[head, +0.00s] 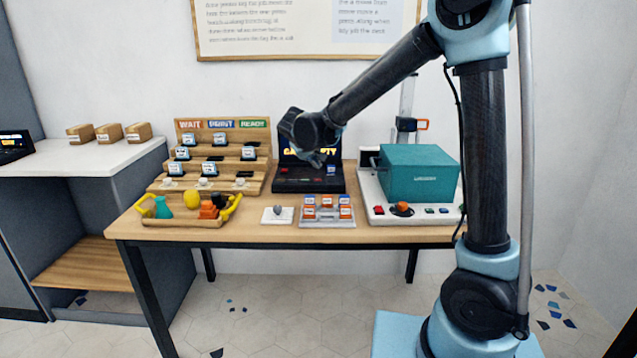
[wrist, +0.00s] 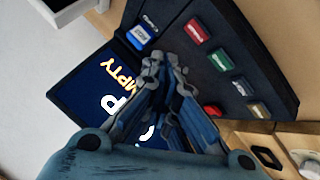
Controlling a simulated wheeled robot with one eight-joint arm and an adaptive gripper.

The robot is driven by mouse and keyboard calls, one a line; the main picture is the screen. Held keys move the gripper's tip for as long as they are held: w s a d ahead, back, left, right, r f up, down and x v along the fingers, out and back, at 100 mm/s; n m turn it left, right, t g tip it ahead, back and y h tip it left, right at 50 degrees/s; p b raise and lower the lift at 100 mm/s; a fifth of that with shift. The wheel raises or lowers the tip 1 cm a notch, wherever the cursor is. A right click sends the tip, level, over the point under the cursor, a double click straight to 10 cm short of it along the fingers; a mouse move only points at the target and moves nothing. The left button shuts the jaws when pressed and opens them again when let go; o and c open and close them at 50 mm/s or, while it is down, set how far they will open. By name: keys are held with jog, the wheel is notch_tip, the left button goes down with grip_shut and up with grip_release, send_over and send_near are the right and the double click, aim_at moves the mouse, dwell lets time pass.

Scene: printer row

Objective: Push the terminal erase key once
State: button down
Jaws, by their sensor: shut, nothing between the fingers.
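The dark terminal (head: 292,186) stands at the back middle of the table. Its screen (wrist: 85,85) is lit, with "EMPTY" partly legible and part hidden behind my fingers. Its keys show in the wrist view: a blue key (wrist: 141,36), a red key (wrist: 197,31), a green key (wrist: 220,61), a grey key (wrist: 243,86) and a tan key (wrist: 260,108). I cannot read which is the erase key. A red piece (wrist: 212,110) shows beside my fingers. My gripper (head: 316,161) is shut and empty, over the terminal; its fingertips (wrist: 162,66) appear near the blue key. Contact cannot be told.
A wooden stepped rack (head: 262,178) with small labelled blocks stands left of the terminal. A tray (head: 180,222) of coloured items is in front of it. A grey key pad (head: 327,222) and a small white plate (head: 278,215) lie in front. A teal-topped machine (head: 418,175) stands at right.

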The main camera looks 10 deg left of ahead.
jog(key=shift+r, duration=1.05)
jog(key=shift+s, duration=0.15)
